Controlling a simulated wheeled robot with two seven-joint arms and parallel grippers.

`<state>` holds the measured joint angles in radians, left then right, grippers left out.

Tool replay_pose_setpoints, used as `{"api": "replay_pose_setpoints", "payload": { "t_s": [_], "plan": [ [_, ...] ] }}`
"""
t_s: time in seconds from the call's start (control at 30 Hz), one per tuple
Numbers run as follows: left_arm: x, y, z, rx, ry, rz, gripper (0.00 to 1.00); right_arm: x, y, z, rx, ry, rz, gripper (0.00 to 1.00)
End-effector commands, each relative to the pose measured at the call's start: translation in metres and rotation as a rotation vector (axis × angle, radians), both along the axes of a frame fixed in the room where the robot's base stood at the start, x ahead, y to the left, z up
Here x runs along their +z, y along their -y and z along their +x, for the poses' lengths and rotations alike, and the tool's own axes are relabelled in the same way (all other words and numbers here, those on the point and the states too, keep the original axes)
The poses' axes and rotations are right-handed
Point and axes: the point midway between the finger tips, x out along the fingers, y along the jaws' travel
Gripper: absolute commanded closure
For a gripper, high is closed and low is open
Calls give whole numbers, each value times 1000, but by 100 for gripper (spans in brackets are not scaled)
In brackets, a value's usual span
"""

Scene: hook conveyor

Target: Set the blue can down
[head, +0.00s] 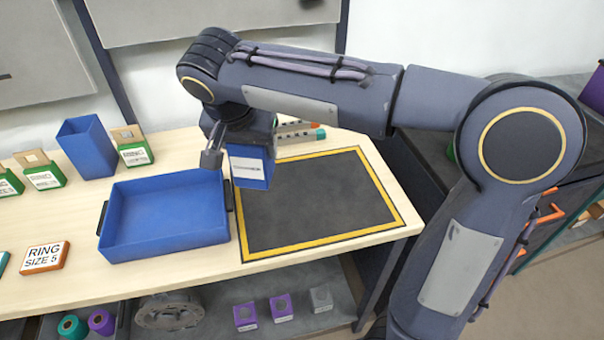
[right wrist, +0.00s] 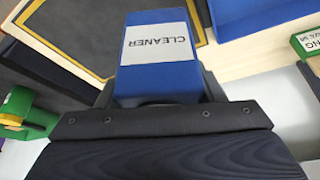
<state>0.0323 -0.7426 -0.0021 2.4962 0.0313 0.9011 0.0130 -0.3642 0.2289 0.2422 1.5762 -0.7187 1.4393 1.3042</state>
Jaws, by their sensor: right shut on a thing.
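The blue can (head: 251,170) is a box-shaped blue container with a white label. It also shows in the right wrist view (right wrist: 160,78), where the label reads CLEANER upside down. My right gripper (head: 238,157) is shut on it, and one finger shows at its left side. The can hangs below the wrist, between the blue tray (head: 165,246) and the dark mat with a yellow border (head: 320,208), over the mat's back left corner. I cannot tell whether its base touches the surface. My left gripper is not in view.
A tall blue bin (head: 88,148) and green-and-tan ring boxes (head: 135,155) stand at the back left. An orange RING SIZE 5 box (head: 45,257) lies at the front left. The mat's middle is clear. A lower shelf holds purple boxes (head: 281,308).

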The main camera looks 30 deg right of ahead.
Motion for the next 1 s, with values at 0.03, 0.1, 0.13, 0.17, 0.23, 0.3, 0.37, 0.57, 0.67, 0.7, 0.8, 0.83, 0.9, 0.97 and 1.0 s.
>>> {"api": "replay_pose_setpoints", "payload": {
  "t_s": [0.03, 0.1, 0.13, 0.17, 0.23, 0.3, 0.37, 0.57, 0.67, 0.7, 0.8, 0.83, 0.9, 0.97, 1.0],
  "plan": [
    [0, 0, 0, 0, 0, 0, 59, -3, 9, 0, -7, 0, 0, 75],
    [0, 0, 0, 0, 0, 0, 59, -9, 25, 1, -9, 0, -1, 75],
    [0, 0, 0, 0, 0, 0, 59, -13, 32, 2, -11, -1, -2, 75],
    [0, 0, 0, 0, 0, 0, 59, -16, 39, 2, -9, -1, -1, 75],
    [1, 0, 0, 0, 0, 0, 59, -23, 56, 3, -11, -2, -1, 75],
    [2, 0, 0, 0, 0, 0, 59, -31, 73, 5, -10, -2, 0, 75],
    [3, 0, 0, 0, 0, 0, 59, -37, 88, 6, -10, -1, -1, 75],
    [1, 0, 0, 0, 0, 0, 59, -74, 114, 8, -4, -2, -1, 75],
    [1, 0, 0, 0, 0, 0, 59, -83, 122, 9, -3, -2, -1, 75],
    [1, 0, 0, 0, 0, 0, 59, -85, 123, 9, -3, -1, -1, 75],
    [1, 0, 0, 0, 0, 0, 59, -90, 128, 10, -4, 0, -1, 75],
    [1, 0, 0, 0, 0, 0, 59, -92, 130, 10, -4, -1, -1, 75],
    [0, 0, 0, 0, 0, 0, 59, -103, 135, 9, -3, -4, -2, 75],
    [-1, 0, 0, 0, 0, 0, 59, -113, 134, 10, -1, -3, -3, 75],
    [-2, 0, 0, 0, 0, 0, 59, -118, 133, 10, -1, -4, -2, 75]
  ]
}}
